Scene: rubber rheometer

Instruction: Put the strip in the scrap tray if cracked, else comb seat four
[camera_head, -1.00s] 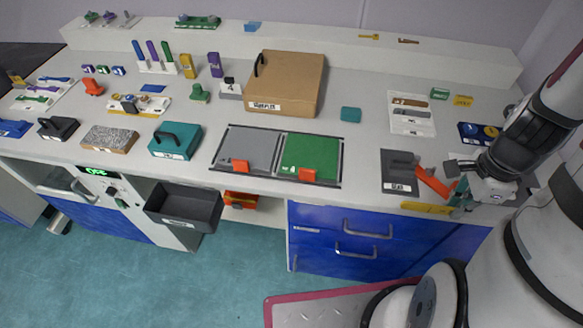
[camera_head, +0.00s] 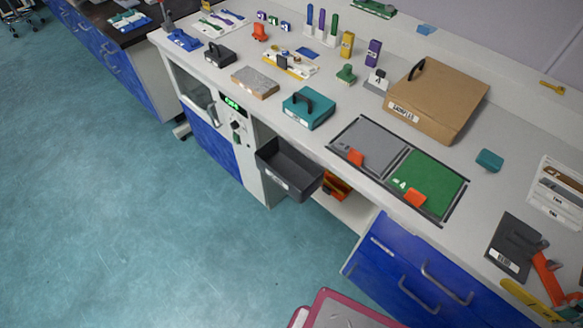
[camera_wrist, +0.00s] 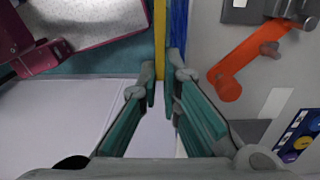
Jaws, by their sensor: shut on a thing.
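My gripper (camera_wrist: 163,88) has its teal fingers shut on a narrow yellow strip (camera_wrist: 160,38), seen edge-on in the wrist view. In the head view the strip (camera_head: 528,299) reaches left from the right edge along the bench front; most of my gripper is out of that frame. I cannot tell whether it is cracked. A white comb-like rack (camera_head: 310,40) with upright coloured pieces stands at the back; its seat numbers are unreadable. A dark grey open tray (camera_head: 290,168) juts from the bench front; I cannot read its label.
Beside my gripper is an orange lever (camera_wrist: 238,62) by a dark labelled block (camera_head: 510,247). Grey (camera_head: 372,140) and green (camera_head: 428,182) pads, a brown box (camera_head: 437,100) and a teal handled block (camera_head: 308,107) stand along the bench.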

